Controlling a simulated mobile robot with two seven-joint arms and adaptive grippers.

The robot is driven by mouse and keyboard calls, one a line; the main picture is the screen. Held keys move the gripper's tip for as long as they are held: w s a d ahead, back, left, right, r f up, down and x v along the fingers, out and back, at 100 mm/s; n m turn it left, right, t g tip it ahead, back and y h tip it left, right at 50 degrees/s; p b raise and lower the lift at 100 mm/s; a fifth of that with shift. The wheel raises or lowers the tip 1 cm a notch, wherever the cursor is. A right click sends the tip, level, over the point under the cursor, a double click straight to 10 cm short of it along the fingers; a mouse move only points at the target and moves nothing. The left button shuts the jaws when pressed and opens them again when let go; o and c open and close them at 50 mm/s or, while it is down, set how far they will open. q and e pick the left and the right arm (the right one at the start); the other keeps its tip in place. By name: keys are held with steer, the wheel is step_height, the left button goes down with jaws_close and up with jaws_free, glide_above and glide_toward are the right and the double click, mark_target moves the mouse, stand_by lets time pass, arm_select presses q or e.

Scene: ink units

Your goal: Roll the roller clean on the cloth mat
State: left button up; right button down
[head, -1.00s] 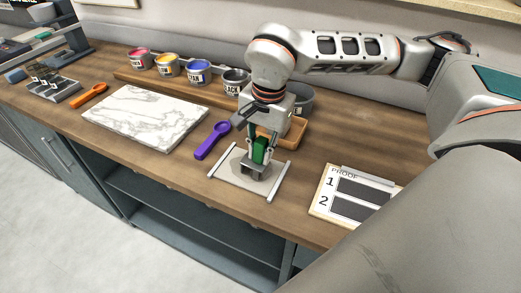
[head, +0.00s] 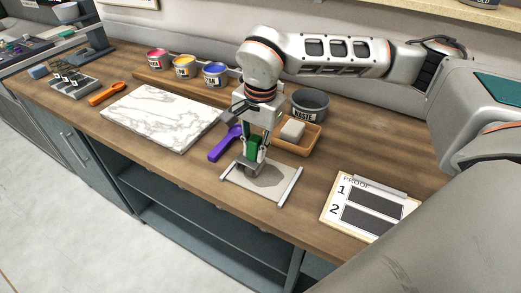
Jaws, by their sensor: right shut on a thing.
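My right gripper (head: 253,150) points down and is shut on the green handle of the roller (head: 253,155). The roller is at the back left part of the cloth mat (head: 247,186), low over it. Whether its drum touches the cloth I cannot tell, as the drum is mostly hidden by its frame and the gripper. The mat is light beige with a metal bar along each side. A dark grey ink patch (head: 267,177) shows on the mat, to the right of the roller. My left gripper is out of view.
A purple scoop (head: 222,148) lies just left of the mat. A marble slab (head: 160,117) is further left, and a proof board (head: 368,207) is to the right. Behind are a wooden tray with a pale block (head: 292,131), a waste pot (head: 310,105) and ink cans (head: 185,67).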

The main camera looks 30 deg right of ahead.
steer(key=shift+w+a, duration=0.35)
steer(key=shift+w, duration=0.25)
steer(key=shift+s+d, duration=0.5)
steer(key=shift+s, duration=0.3)
steer(key=shift+s+d, duration=0.45)
steer(key=shift+s, duration=0.45)
steer(key=shift+s+d+f, duration=0.1)
steer(key=shift+s+d, duration=0.35)
steer(key=shift+s, duration=0.25)
steer(key=shift+s+d+f, duration=0.1)
steer(key=shift+s+d, duration=0.3)
steer(key=shift+s, duration=0.3)
step_height(320, 180, up, 6)
steer(key=p, duration=0.4)
steer(key=shift+r, duration=0.15)
steer(key=shift+w, duration=0.1)
